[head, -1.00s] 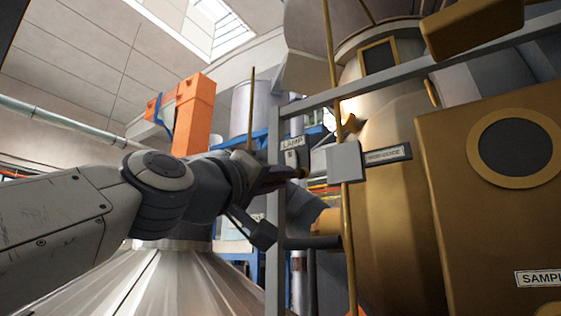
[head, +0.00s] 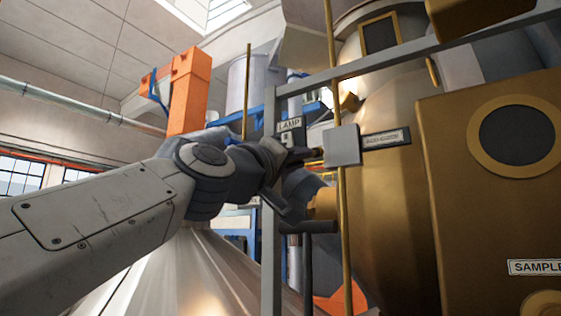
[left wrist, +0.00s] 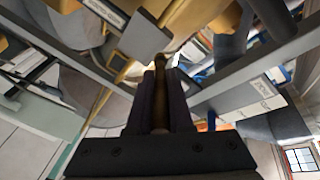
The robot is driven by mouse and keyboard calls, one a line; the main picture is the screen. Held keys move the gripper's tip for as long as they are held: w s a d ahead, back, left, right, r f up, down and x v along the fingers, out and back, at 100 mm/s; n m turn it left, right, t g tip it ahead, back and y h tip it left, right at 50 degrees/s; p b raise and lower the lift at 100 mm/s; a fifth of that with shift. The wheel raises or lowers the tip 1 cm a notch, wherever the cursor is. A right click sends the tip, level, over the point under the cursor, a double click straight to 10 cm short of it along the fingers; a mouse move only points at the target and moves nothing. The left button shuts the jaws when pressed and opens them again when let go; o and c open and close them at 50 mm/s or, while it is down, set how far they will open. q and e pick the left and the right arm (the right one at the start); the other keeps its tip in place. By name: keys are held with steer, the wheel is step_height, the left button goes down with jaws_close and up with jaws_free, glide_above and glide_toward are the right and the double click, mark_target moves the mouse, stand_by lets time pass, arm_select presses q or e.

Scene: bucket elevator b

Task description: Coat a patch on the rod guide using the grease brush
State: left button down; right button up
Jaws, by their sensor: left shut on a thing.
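The rod guide (head: 342,146) is a grey block around a thin upright brass rod, with a label plate (head: 386,138) to its right. My left gripper (head: 299,155) is at the block's left, level with its lower half. It is shut on the grease brush, whose brownish end (head: 317,153) pokes out toward the block's left face; whether they touch I cannot tell. In the left wrist view the dark fingers (left wrist: 160,100) clasp the brush (left wrist: 160,70) between them, pointing away from the wrist. My right gripper is not in view.
A brass vessel (head: 395,220) and a box with a round window (head: 490,200) fill the right side.

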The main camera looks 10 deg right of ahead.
arm_select(q)
steer(key=shift+w+d, duration=0.55)
steer(key=shift+d, duration=0.05)
stand_by(0.7)
